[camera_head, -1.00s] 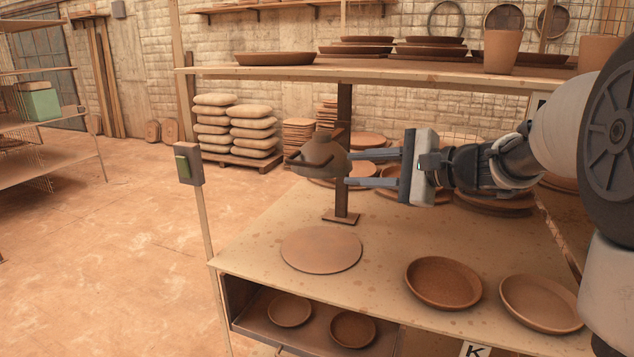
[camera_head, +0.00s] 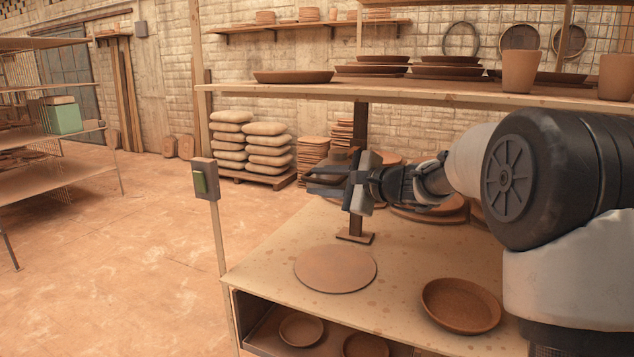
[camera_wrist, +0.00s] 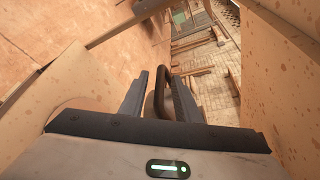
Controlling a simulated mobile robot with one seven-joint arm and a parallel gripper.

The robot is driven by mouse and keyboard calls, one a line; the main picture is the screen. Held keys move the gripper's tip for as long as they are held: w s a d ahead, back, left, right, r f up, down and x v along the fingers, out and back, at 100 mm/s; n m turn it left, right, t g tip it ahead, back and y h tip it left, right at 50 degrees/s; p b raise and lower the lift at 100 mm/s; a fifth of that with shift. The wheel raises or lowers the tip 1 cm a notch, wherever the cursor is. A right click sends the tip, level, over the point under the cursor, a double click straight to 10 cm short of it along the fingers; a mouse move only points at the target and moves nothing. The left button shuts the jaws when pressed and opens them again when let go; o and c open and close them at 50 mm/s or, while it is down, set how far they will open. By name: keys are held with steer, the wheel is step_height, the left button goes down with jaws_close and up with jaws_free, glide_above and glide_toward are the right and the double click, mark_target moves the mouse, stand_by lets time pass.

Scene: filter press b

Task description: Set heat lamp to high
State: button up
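The likely heat lamp (camera_head: 338,157) is a dark brown rounded body at the top of a brown post (camera_head: 358,222) on the workbench. My gripper's palm and fingers partly hide it in the head view. My gripper (camera_head: 309,179) is open, its two fingers pointing left at the lamp's height. In the wrist view, a dark curved bar (camera_wrist: 161,92) lies between the open fingers (camera_wrist: 160,84), close to the right one. I cannot tell whether they touch. The lamp's setting cannot be read.
A flat round clay disc (camera_head: 335,269) and a clay dish (camera_head: 461,305) lie on the bench (camera_head: 265,250). A shelf (camera_head: 430,94) with plates and pots runs above my arm.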

steer(key=shift+w+a+f, duration=0.15)
steer(key=shift+w+a, duration=0.25)
steer(key=shift+a, duration=0.1)
jaws_close()
step_height(320, 180, up, 10)
steer(key=p, duration=0.5)
steer(key=shift+f, duration=0.2)
jaws_free()
steer(key=shift+f, duration=0.25)
